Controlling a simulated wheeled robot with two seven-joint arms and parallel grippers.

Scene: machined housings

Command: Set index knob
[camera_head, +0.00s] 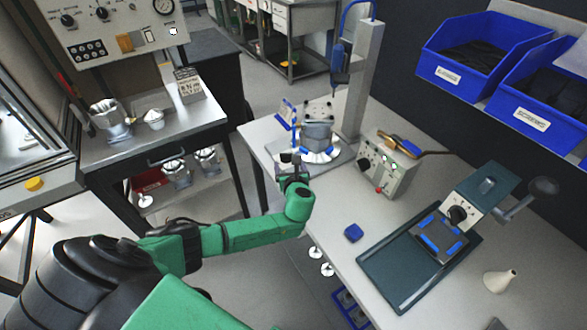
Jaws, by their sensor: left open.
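My left gripper (290,158) is at the end of my green arm, over the front edge of the bench. It is open, with nothing seen between its fingers. It is just in front of a grey machined housing (317,134) on a round light plate. Whether it touches the plate is hard to tell. Several knobs are in view, and I cannot tell which is the index knob. A black knob (458,213) sits on the teal fixture (393,264) at right. A grey control box (388,164) carries a dark knob (364,166). My right gripper is not in view.
A vertical column (361,80) with a blue tool stands behind the housing. Blue bins (482,50) hang at upper right. A side table (160,131) with metal parts stands at left.

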